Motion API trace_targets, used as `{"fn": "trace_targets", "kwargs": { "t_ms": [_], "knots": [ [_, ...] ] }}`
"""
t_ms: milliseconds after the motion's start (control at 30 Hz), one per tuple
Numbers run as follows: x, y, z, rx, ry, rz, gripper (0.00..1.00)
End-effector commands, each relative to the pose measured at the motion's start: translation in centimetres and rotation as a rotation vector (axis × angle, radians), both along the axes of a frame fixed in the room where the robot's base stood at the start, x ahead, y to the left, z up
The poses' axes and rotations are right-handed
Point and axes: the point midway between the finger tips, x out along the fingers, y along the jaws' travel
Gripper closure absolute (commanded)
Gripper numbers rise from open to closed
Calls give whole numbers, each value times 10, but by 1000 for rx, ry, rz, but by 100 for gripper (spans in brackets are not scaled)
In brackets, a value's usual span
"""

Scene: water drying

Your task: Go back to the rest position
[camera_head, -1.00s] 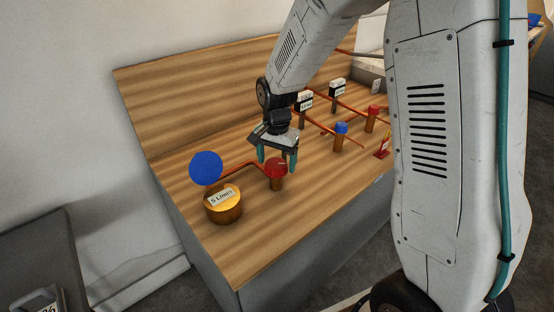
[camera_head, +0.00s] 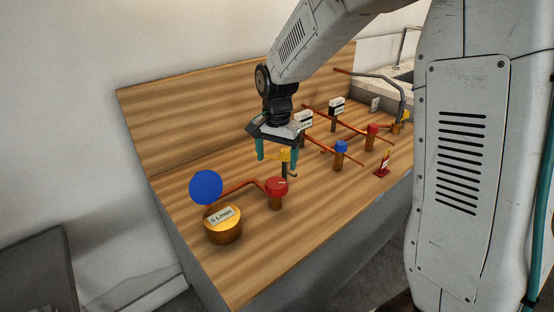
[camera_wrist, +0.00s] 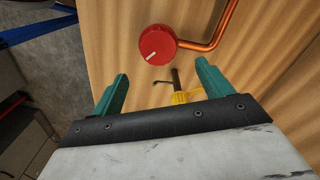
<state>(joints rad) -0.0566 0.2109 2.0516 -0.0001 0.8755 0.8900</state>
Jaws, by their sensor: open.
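My gripper (camera_head: 277,152) is open and empty, with teal fingers pointing down above the wooden bench (camera_head: 265,250). In the wrist view my gripper (camera_wrist: 160,80) has its fingers spread apart. A red knob (camera_head: 276,185) on a copper pipe stands just in front of the fingers, apart from them; it also shows in the wrist view (camera_wrist: 158,44). A yellow part (camera_head: 285,155) shows between the fingers, and in the wrist view this yellow part (camera_wrist: 183,97) lies below the gap, partly hidden by the gripper.
A brass piece marked "5 L/min" (camera_head: 222,228) and a blue disc (camera_head: 206,187) stand at the near left. A blue knob (camera_head: 341,147), another red knob (camera_head: 372,131) and a small red stand (camera_head: 383,164) are to the right. The bench front is clear.

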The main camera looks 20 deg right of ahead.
Motion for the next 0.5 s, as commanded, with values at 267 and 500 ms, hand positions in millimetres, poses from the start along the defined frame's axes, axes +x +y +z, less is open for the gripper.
{"fn": "trace_targets", "kwargs": {
  "t_ms": [267,500],
  "knots": [
    [0,0,0,0,0,3,21],
    [-28,-2,-8,3,85,195,21]
  ]
}}
